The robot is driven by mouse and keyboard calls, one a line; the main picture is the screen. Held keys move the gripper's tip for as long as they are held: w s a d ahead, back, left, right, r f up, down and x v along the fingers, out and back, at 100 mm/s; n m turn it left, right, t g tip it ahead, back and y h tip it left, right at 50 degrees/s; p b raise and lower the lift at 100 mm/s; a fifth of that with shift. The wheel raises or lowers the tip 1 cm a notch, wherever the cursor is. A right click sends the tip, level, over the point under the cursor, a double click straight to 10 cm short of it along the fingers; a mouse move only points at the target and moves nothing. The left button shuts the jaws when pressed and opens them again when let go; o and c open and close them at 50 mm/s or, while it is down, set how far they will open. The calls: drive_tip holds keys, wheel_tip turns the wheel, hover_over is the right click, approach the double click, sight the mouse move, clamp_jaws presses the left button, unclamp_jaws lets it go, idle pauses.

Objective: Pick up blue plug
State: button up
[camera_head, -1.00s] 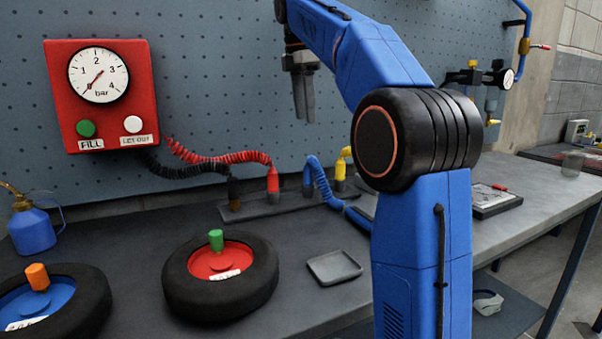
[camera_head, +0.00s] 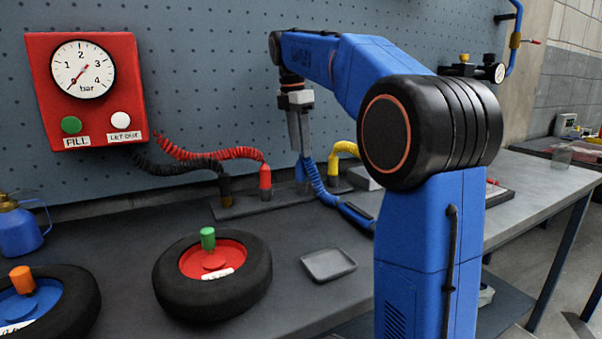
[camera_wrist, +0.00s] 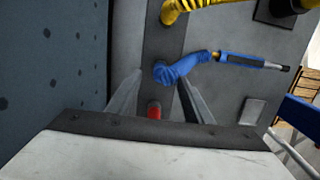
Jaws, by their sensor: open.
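The blue plug (camera_head: 302,186) stands upright in the grey rail at the back of the bench, between the red plug (camera_head: 265,176) and the yellow plug (camera_head: 333,178). My gripper (camera_head: 300,153) points down above the blue plug, open and empty. In the wrist view the blue plug (camera_wrist: 162,73) shows between and just beyond the two fingertips (camera_wrist: 158,82), with clear space to each finger.
The rail (camera_head: 240,208) also holds a black plug (camera_head: 225,190). The coiled hoses lie close around the plugs. A tyre with a red hub (camera_head: 213,290) and a small grey tray (camera_head: 328,264) sit in front. The pegboard (camera_head: 200,80) rises close behind.

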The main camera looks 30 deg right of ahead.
sight(301, 161)
drive_tip(key=shift+s+d+f, duration=0.1)
drive_tip(key=shift+d+f, duration=0.05)
drive_tip(key=shift+f, duration=2.75)
clamp_jaws()
